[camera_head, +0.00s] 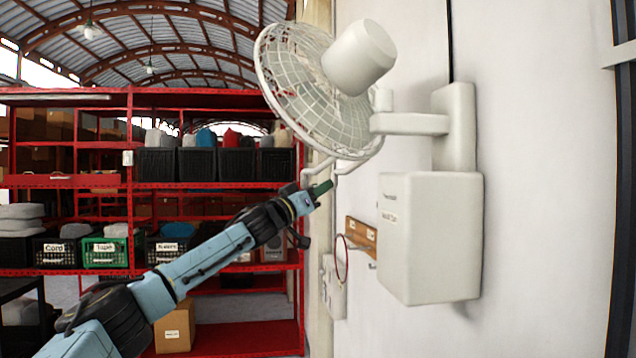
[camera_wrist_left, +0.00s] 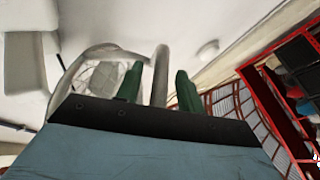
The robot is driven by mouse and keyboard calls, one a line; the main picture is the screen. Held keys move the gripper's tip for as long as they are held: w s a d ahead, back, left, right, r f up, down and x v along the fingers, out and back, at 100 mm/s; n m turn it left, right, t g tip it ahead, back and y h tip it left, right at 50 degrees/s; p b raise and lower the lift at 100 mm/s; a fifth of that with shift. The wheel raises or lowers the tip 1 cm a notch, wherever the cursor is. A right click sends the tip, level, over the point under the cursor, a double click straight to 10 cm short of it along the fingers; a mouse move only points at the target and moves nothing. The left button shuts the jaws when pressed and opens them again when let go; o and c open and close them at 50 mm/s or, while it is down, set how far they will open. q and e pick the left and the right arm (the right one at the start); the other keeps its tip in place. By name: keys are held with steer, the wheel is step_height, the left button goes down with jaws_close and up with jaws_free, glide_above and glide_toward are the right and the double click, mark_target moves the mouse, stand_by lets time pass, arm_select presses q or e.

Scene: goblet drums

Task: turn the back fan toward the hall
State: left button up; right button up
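The white wall fan (camera_head: 318,90) hangs on an arm from the wall, its round cage facing left and away from me and its motor housing toward me. A thin pale bar (camera_head: 345,168) curves below the cage's lower rim. My left gripper (camera_head: 318,190) is just under the rim at this bar. In the left wrist view, the green fingers (camera_wrist_left: 159,86) stand apart with a grey bar (camera_wrist_left: 161,62) between them, and gaps show on both sides. The cage (camera_wrist_left: 100,77) shows behind the left finger. My right gripper is out of view.
A white wall box (camera_head: 430,240) sits below the fan's arm. A wooden hook board (camera_head: 361,233) with a red ring (camera_head: 341,260) is on the wall beyond. Red shelving (camera_head: 132,200) with crates fills the left. The space left of the fan is open.

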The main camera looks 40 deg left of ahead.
arm_select(q)
steer(key=shift+w+r, duration=0.1)
steer(key=shift+w, duration=0.15)
jaws_close()
steer(key=shift+s, duration=0.1)
